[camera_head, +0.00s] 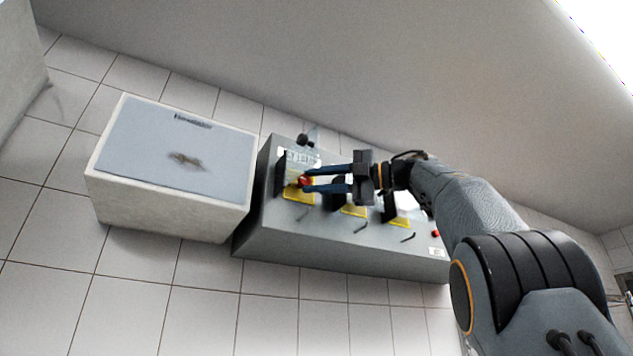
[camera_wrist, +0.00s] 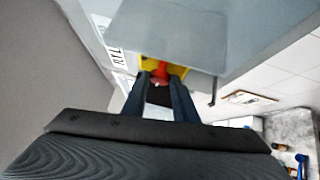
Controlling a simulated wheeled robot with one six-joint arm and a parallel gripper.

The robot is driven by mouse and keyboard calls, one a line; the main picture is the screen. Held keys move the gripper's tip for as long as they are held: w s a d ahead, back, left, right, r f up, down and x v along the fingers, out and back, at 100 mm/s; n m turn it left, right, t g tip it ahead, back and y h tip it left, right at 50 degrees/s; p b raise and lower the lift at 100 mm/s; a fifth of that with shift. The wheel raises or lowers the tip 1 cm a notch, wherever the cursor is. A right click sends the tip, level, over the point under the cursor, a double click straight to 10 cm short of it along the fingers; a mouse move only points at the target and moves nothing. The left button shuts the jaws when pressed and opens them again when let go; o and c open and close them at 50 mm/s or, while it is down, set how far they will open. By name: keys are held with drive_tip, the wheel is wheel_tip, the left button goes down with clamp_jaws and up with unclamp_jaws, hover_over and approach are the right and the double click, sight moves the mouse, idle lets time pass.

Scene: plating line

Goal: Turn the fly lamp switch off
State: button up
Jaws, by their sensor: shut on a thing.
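A grey control box (camera_head: 340,252) carries a row of switches on yellow plates. The leftmost switch has a yellow plate (camera_head: 298,195) and a red handle (camera_head: 305,181). My gripper (camera_head: 306,181) reaches in from the right with its two dark blue fingers closed around this red handle. In the wrist view the red handle (camera_wrist: 159,76) sits between the fingertips, in front of the yellow plate (camera_wrist: 176,70). The fingers hide part of the handle. The label lettering is too small to read, so I cannot tell which switch is marked fly lamp.
Two more yellow plates, a middle one (camera_head: 353,210) and a right one (camera_head: 400,221), lie to the right along the box. A pale box with a blue-grey face (camera_head: 150,140) and a dark smudge stands left of it. White tiles surround both.

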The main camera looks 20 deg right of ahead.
idle(0.8)
drive_tip(key=o, duration=1)
drive_tip(key=shift+r+b+v, duration=0.1)
drive_tip(key=shift+b+v, duration=0.15)
drive_tip(key=shift+v, duration=1.7)
drive_tip(key=shift+r+b+v, duration=0.15)
drive_tip(key=shift+b+v, duration=0.05)
drive_tip(key=shift+v, duration=1.75)
